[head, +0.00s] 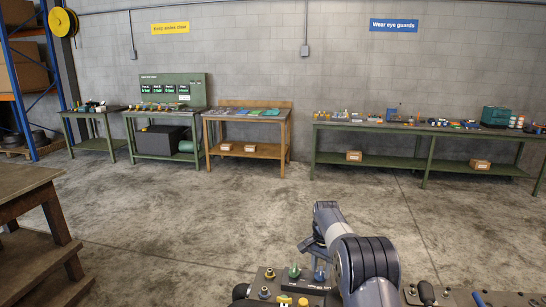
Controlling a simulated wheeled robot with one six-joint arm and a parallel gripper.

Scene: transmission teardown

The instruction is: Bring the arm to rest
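My arm (368,262) rises from the bottom edge, right of the middle, and bends over a near work surface. I see nothing clearly held.
Beneath my arm, a dark surface (459,297) bears small parts, including a green-topped one (294,271). A wooden bench (25,178) stands at the left. Green tables (440,131) and a wooden table (249,115) line the wall. The concrete floor between is clear.

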